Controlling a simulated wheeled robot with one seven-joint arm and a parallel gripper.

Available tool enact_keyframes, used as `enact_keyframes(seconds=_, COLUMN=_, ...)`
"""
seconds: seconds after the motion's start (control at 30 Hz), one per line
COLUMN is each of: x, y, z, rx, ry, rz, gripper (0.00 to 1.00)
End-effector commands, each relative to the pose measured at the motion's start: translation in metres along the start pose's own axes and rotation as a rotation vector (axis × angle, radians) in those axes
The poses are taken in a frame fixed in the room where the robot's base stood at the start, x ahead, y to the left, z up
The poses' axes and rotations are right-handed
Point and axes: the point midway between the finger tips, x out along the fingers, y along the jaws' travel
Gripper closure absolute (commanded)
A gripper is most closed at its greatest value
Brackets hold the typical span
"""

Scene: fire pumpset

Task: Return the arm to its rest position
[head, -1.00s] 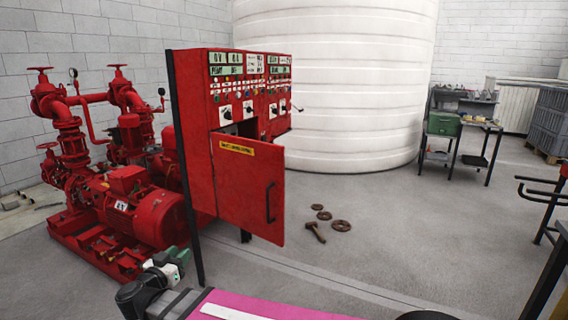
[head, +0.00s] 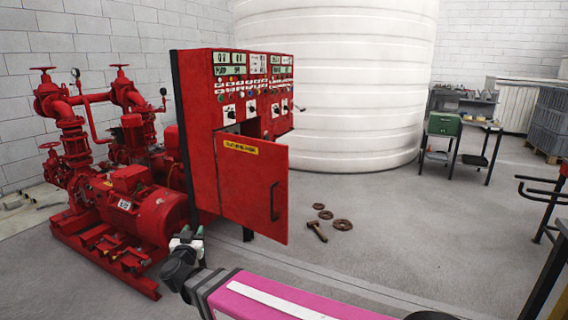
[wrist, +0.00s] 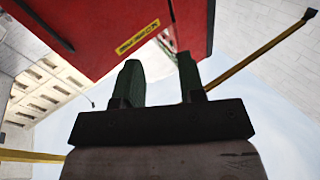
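My arm, with its magenta link, reaches in from the bottom of the head view. My gripper (head: 187,236) is at its end, in front of the lower left of the red control cabinet (head: 197,150), in free space as far as I can tell. In the wrist view my gripper (wrist: 158,64) shows two dark green fingers standing apart with nothing between them. The red cabinet door (head: 252,187) with a yellow label and dark handle hangs open. It also fills the upper part of the wrist view (wrist: 100,30).
Red pumps (head: 130,205) stand left of the cabinet. A large white tank (head: 345,90) is behind it. A hammer (head: 317,232) and several brown rings lie on the floor. A work table (head: 470,125) stands at the back right.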

Motion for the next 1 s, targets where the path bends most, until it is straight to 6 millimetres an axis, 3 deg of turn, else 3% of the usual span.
enact_keyframes(seconds=0.2, x=0.05, y=0.028, z=0.011, rx=0.012, ry=-0.04, rz=-0.188, gripper=0.64)
enact_keyframes(seconds=0.5, x=0.091, y=0.081, z=0.047, rx=-0.017, ry=-0.229, rz=-0.392, gripper=0.64)
enact_keyframes(seconds=0.77, x=0.104, y=0.154, z=0.091, rx=-0.054, ry=-0.502, rz=-0.469, gripper=0.64)
enact_keyframes(seconds=1.0, x=0.095, y=0.244, z=0.133, rx=-0.08, ry=-0.82, rz=-0.435, gripper=0.64)
